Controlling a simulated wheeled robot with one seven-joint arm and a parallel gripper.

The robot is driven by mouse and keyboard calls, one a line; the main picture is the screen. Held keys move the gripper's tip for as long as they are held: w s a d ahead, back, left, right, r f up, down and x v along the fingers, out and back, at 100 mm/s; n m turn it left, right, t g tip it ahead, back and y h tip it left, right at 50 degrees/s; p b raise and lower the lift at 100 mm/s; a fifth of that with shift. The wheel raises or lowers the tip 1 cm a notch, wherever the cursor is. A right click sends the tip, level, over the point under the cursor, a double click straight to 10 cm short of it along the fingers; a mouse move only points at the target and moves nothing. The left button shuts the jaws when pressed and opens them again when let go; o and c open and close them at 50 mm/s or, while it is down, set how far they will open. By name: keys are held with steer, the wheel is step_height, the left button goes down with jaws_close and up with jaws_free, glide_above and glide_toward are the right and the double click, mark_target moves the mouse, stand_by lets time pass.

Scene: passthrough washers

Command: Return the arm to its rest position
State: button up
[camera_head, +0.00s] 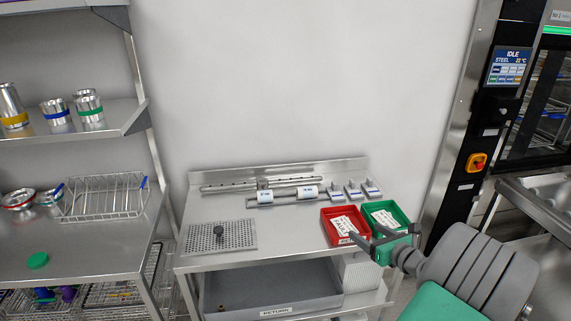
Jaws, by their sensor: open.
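My arm (470,265) reaches in from the lower right of the head view. My gripper (366,233) is open, with nothing seen between its dark fingers. It is at the front right of the steel table (285,232), in front of the red bin (328,232) and green bin (400,217). It covers part of both bins' front edges. I cannot tell whether it touches them. Both bins hold white labelled packets.
The table carries a perforated plate (240,240) with a dark knob, a rail fixture (285,198) and several small blocks. A shelf rack (95,240) with metal parts stands left. A washer with a display (508,66) reading IDLE stands right.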

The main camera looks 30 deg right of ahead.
steer(key=s+a+f+n+g+y, duration=0.2)
steer(key=s+a+f+n+g, duration=0.15)
steer(key=f+n, duration=0.35)
steer(key=s+a+f+n+g+y, duration=0.1)
steer(key=s+a+f+n+g, duration=0.2)
steer(key=f+n, duration=0.4)
steer(key=s+a+n+g+y, duration=0.1)
steer(key=s+a+n+g, duration=0.3)
steer(key=s, duration=0.4)
steer(key=s+a+n+g, duration=0.2)
steer(key=s+a+n, duration=0.1)
steer(key=s+n, duration=0.4)
steer(key=w+a+r+n+h, duration=0.1)
steer(key=w+a+r+n, duration=0.5)
steer(key=a+r, duration=0.3)
steer(key=w+a+r+n+t+h, duration=0.1)
steer(key=w+a+r+n+h, duration=0.1)
steer(key=w+a+r+n, duration=0.3)
steer(key=a+r+n, duration=0.1)
steer(key=a+r, duration=0.3)
steer(key=a, duration=0.4)
steer(key=shift+w+a, duration=0.35)
steer(key=shift+a, duration=0.05)
